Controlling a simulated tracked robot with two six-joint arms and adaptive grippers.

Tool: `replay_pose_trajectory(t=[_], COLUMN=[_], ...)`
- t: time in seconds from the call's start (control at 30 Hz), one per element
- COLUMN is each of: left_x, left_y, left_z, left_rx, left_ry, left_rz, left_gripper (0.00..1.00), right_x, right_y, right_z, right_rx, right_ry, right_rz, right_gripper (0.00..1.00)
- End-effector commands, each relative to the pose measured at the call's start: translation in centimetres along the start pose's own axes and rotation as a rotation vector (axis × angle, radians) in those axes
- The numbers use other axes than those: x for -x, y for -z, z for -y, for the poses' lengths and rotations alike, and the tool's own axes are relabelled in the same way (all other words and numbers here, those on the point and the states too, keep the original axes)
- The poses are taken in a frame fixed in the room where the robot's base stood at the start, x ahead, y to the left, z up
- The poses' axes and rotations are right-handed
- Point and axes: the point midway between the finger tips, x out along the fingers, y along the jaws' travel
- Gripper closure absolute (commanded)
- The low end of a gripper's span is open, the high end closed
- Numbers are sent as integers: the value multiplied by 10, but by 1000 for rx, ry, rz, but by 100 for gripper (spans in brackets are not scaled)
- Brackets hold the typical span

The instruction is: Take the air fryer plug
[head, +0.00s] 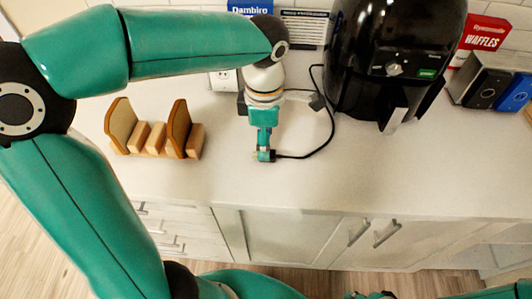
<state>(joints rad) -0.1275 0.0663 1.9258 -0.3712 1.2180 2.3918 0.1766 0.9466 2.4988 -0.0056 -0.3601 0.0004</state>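The black air fryer (392,60) stands at the back right of the white counter. Its black cable (331,125) curves down from its left side to my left gripper. My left gripper (265,155) points down over the middle of the counter. Its fingers are closed around the small dark plug (271,156) at the cable's end; the fingers hide part of the plug. The plug is at or just above the counter top; I cannot tell which. My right gripper does not show clearly; only parts of my arm are at the bottom edge.
A wall outlet (223,80) is behind my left gripper. A wooden rack with bread slices (152,138) stands to the left. A black and silver appliance (482,82) and a red waffles box (484,35) are at right. The counter's front middle (340,185) is clear.

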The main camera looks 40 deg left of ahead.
Motion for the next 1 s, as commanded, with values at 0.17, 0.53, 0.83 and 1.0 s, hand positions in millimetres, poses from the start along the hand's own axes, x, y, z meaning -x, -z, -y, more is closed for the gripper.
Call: replay_pose_trajectory(t=[0.17,0.53,0.83,1.0], left_x=[-26,-43,-43,-43], left_y=[2,1,1,1], left_z=[-1,-2,-2,-2], left_rx=[1,-1,-2,-2], left_ry=[5,1,1,1], left_rz=[-3,0,0,0], left_gripper=[42,42,85,100], right_x=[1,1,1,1], right_y=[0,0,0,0], right_z=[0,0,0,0], right_rx=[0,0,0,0], right_ry=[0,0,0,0], right_rz=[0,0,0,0], right_gripper=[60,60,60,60])
